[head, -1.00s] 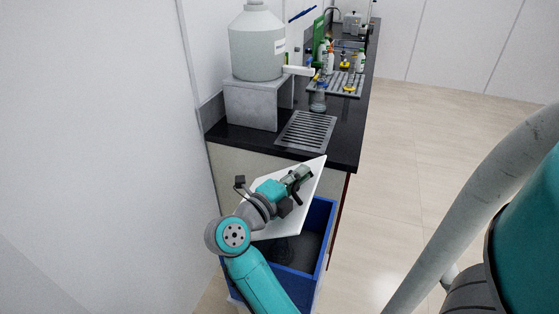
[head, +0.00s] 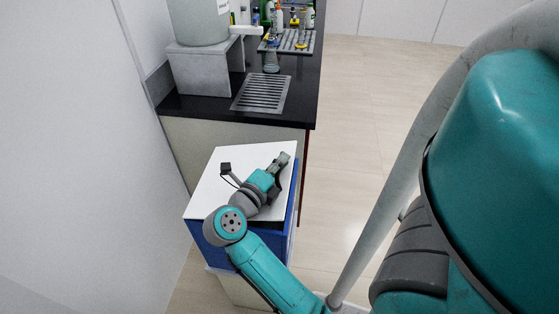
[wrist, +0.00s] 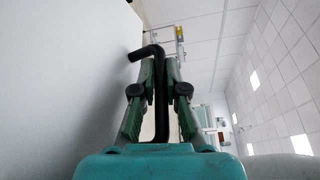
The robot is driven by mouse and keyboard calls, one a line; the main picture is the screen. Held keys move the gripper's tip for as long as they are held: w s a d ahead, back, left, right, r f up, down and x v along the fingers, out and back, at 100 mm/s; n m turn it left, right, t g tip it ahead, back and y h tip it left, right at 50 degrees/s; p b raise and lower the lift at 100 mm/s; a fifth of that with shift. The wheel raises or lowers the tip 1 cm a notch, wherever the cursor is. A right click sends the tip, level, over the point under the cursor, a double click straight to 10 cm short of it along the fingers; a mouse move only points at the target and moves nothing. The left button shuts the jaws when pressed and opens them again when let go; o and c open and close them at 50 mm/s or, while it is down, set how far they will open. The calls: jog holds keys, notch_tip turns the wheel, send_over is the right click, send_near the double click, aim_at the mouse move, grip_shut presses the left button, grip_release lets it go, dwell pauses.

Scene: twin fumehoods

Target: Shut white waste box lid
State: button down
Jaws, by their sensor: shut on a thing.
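The white lid (head: 250,157) lies about level over the top of the blue-walled waste box (head: 208,240) in the head view, and the box's inside is hidden. My gripper (head: 283,160) is low over the lid's far right part. In the wrist view my gripper (wrist: 160,66) has its fingers on either side of a black bent handle (wrist: 161,105) and is shut on it. The handle's far end bends toward the white lid surface (wrist: 60,80) at the left. Whether a thin gap stays under the lid is too small to tell.
A black counter (head: 205,105) with a metal drain grate (head: 262,93) and a grey stand (head: 203,72) carrying a large container (head: 200,20) is beyond the box. A white wall is close on the left. Clear tiled floor (head: 370,110) is on the right.

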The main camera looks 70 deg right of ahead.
jog(key=c, duration=1.5)
grip_release()
jog(key=shift+w, duration=0.1)
jog(key=shift+a, duration=0.1)
jog(key=v, duration=1.1)
jog(key=shift+a, duration=0.4)
